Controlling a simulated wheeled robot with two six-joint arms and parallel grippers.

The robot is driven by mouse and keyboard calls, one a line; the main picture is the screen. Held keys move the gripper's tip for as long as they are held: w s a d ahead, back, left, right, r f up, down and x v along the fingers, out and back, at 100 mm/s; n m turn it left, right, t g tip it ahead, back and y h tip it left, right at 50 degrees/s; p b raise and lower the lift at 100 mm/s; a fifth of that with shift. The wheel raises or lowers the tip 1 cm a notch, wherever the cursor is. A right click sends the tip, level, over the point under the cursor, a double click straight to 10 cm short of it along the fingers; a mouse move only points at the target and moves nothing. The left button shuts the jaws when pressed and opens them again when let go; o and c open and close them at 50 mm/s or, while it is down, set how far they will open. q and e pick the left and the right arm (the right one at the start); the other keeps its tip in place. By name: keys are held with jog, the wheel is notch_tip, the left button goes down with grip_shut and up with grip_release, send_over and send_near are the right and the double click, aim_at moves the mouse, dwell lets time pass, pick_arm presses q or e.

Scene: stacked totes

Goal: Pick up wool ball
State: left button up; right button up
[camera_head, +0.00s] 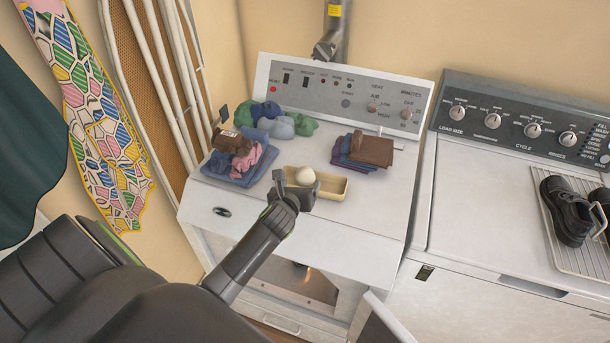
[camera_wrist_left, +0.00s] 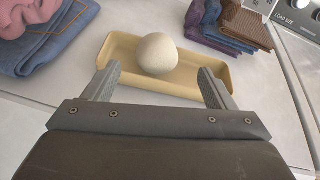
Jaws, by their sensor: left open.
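A cream wool ball (camera_head: 305,175) sits in a shallow yellow tray (camera_head: 332,187) on top of the white dryer. In the left wrist view the wool ball (camera_wrist_left: 155,53) lies in the tray (camera_wrist_left: 118,48), ahead of and between my fingers. My left gripper (camera_head: 293,187) is open at the tray's near left side. In the left wrist view its two fingers (camera_wrist_left: 158,85) are spread wide, with nothing between the tips. They do not appear to touch the ball. The gripper hides part of the tray in the head view. My right gripper is not in view.
A folded clothes pile (camera_head: 240,160) lies left of the tray, with blue and green cloths (camera_head: 274,120) behind. Folded dark and brown cloths (camera_head: 365,151) lie right. The control panel (camera_head: 340,92) rises at the back. A washer (camera_head: 480,210) with black shoes (camera_head: 566,210) stands right.

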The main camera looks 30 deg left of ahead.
aim_at(302, 181)
pick_arm(q)
jog(key=shift+f+x, duration=0.15)
jog(key=shift+x, duration=1.25)
jog(key=shift+f+x, duration=0.1)
jog(key=shift+x, duration=1.3)
jog(key=shift+s+a, duration=0.15)
jog(key=shift+s, duration=0.1)
jog(key=shift+f, duration=0.15)
jog(key=c, duration=1.3)
